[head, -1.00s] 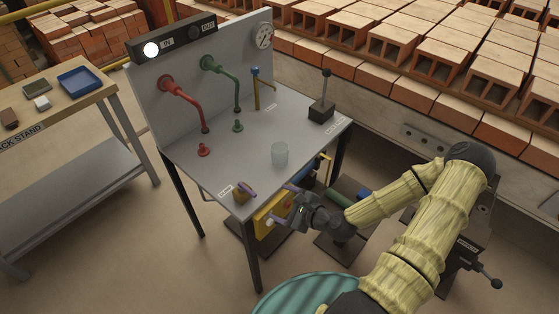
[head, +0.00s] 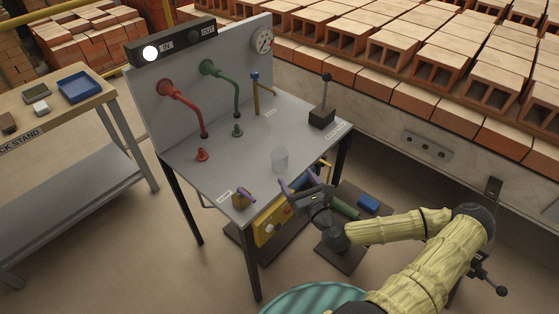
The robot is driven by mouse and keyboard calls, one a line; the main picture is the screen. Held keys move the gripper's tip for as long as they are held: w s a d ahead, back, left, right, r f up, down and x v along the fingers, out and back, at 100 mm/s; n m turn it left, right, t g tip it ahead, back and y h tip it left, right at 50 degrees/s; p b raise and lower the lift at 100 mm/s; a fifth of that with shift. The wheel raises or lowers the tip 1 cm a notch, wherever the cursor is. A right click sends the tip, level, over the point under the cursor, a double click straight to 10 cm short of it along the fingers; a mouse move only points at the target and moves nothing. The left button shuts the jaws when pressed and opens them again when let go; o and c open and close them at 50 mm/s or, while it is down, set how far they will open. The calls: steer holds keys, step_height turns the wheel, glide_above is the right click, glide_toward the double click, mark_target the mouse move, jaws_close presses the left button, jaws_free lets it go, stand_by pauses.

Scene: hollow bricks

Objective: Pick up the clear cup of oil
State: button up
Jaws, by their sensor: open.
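A red pipe (head: 182,97) and a green pipe (head: 226,80) bend down over the bench. A small purple-topped block (head: 242,200) sits at the front left corner. A black lever box (head: 322,115) stands at the back right. A yellow box (head: 268,229) is below the edge.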

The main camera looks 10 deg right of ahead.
steer(key=p, duration=0.1)
glide_toward(276, 148)
steer(key=x, duration=0.4)
steer(key=shift+w+f, duration=0.15)
steer(key=shift+w, duration=0.05)
steer(key=shift+p+x, duration=0.75)
steer(key=shift+x, duration=1.85)
steer(key=c, duration=1.1)
steer(key=shift+o, duration=0.2)
step_height(276, 148, up, 10)
